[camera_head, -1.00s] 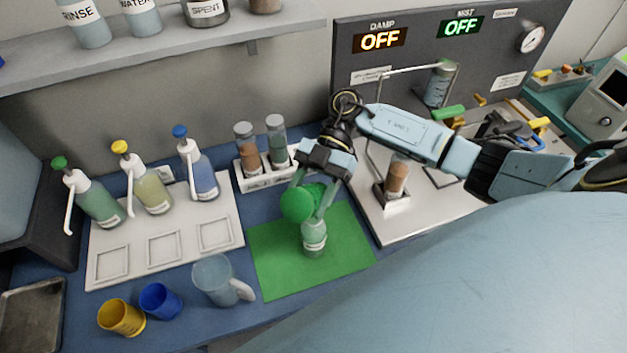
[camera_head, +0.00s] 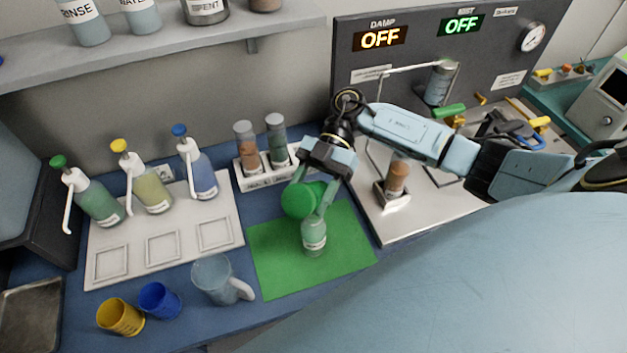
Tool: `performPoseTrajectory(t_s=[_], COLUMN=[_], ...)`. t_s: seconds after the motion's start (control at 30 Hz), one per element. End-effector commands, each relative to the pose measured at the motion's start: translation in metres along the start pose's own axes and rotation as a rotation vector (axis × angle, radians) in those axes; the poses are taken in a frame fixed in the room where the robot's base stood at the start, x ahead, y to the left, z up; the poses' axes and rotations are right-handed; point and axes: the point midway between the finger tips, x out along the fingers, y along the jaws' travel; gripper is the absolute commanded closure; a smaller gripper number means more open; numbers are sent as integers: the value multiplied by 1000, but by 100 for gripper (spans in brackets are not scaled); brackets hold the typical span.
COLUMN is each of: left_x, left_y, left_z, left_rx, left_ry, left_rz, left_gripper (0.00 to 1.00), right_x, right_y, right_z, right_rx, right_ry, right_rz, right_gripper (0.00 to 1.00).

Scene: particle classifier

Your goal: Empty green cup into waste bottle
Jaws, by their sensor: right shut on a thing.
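My right gripper (camera_head: 318,192) is shut on the green cup (camera_head: 303,199). The cup is tipped on its side, with its round green face toward the camera. It is above a small clear, labelled bottle (camera_head: 314,236) that stands upright on the green mat (camera_head: 277,267). The fingers and cup hide the bottle's top, so I cannot tell whether the cup touches it or whether anything is pouring. My left gripper is not in view.
A clear jug (camera_head: 215,278), a blue cup (camera_head: 160,300) and a yellow cup (camera_head: 121,316) stand left of the mat. Pump bottles line a white tray (camera_head: 128,272). A rack (camera_head: 262,178) holds two vials behind. A metal plate (camera_head: 395,225) with a brown vial (camera_head: 397,178) is at right.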

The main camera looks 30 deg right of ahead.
Motion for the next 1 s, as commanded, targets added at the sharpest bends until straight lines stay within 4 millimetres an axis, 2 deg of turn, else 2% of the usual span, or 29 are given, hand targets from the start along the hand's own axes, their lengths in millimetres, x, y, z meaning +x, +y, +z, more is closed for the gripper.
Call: performPoseTrajectory(t_s=[0.53,0.67,0.8,1.0], left_x=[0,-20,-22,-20], left_y=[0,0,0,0], left_z=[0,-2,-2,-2], left_rx=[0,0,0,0], left_ry=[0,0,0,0], left_rz=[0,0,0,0], left_gripper=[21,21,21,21], right_x=[0,10,22,24], right_y=[0,0,2,3], right_z=[0,-10,-5,-3], right_rx=[0,12,39,46], right_ry=[-2,-182,-365,-391], right_rz=[0,6,18,20], right_gripper=[73,73,73,73])
